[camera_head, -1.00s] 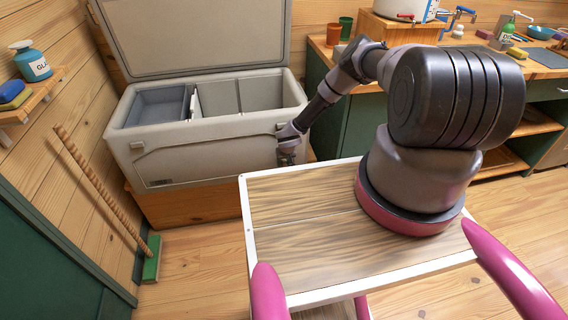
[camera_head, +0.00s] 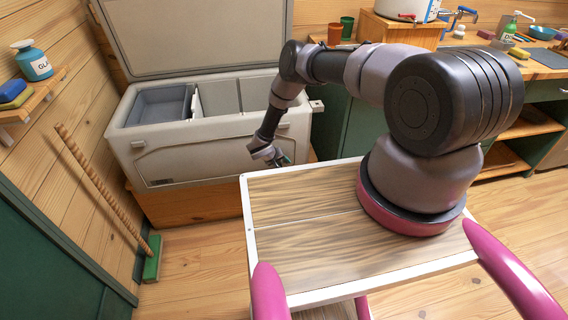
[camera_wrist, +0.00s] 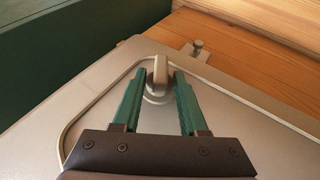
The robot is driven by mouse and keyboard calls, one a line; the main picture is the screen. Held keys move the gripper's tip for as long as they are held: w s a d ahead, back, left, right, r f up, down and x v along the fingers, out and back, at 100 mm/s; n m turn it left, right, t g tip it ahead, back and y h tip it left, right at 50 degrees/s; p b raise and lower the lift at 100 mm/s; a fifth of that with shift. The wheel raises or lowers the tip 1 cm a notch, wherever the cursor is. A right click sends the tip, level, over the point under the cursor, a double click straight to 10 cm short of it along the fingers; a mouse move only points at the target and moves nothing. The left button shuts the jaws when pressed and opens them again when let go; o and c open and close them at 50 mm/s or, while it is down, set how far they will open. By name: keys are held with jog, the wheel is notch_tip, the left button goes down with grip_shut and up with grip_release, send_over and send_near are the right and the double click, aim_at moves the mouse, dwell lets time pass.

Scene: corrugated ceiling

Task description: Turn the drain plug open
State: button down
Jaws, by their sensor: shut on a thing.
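The drain plug (camera_wrist: 160,70) is a small grey knob on a round base on the cooler's side, seen in the wrist view. Its upright grip stands between the green fingers of my gripper (camera_wrist: 158,88). The gripper is shut on it, with one finger on each side. In the head view my gripper (camera_head: 274,159) is at the lower right of the pale cooler's (camera_head: 215,158) front, and the plug cannot be made out there. The cooler's lid (camera_head: 195,35) stands open.
A wooden table top (camera_head: 300,225) with a white rim lies just below and right of my gripper. A green cabinet (camera_head: 355,115) stands right of the cooler. A broom (camera_head: 100,195) leans at the left wall.

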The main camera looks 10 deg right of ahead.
jog(key=h, duration=0.3)
jog(key=shift+a+f+n+t, duration=0.2)
jog(key=shift+a+n+t, duration=0.1)
jog(key=shift+a+n, duration=0.1)
jog(key=shift+f+n+h, duration=0.15)
jog(key=shift+n+h, duration=0.15)
jog(key=shift+h, duration=0.8)
jog(key=shift+d, duration=0.1)
jog(key=shift+c, duration=2.2)
grip_release()
jog(key=v, duration=1)
jog(key=shift+s+a, duration=0.25)
jog(key=shift+a, duration=0.15)
